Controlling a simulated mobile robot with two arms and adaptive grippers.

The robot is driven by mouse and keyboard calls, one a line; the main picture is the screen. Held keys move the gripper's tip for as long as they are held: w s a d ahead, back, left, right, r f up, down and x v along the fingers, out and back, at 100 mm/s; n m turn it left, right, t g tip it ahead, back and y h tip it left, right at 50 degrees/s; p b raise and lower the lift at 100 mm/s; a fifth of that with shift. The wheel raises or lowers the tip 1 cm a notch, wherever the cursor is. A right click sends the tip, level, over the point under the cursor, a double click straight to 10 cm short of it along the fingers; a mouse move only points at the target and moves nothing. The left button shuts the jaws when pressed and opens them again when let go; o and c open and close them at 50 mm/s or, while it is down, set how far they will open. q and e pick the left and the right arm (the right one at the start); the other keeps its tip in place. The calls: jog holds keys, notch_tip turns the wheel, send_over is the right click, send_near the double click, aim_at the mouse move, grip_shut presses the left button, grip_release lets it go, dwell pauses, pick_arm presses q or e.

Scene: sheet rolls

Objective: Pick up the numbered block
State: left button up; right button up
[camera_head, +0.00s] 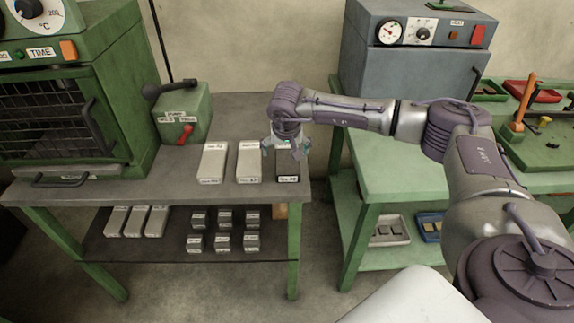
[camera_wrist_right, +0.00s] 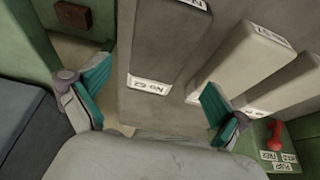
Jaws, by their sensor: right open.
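Three long numbered blocks stand side by side on the grey table top in the head view. The right one is a dark grey block (camera_head: 287,168), partly hidden by my right gripper. The middle block (camera_head: 248,162) and the left block (camera_head: 212,162) are pale. In the wrist view the dark grey block (camera_wrist_right: 165,45) has a white label that seems to read No 62. My right gripper (camera_head: 285,147) is over the dark block, open and empty. In the wrist view its teal fingers (camera_wrist_right: 157,78) are spread to either side of the dark block's near end. My left gripper is out of view.
A green oven (camera_head: 70,115) and a green box with a red lever (camera_head: 184,115) stand left on the table. A lower shelf (camera_head: 170,250) holds pale bars and several small dark blocks. A green bench (camera_head: 390,170) with a grey appliance is at right, across a gap.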

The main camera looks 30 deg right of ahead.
aim_at(287, 155)
jog(key=b+x, duration=0.1)
jog(key=x, duration=0.1)
jog(key=b+x, duration=0.2)
jog(key=x, duration=0.1)
jog(key=shift+d, duration=0.25)
jog(key=shift+r, duration=0.1)
jog(key=shift+c, duration=0.8)
jog(key=c, duration=1.3)
jog(key=shift+r, duration=0.1)
jog(key=shift+c, duration=0.8)
jog(key=shift+r, duration=0.1)
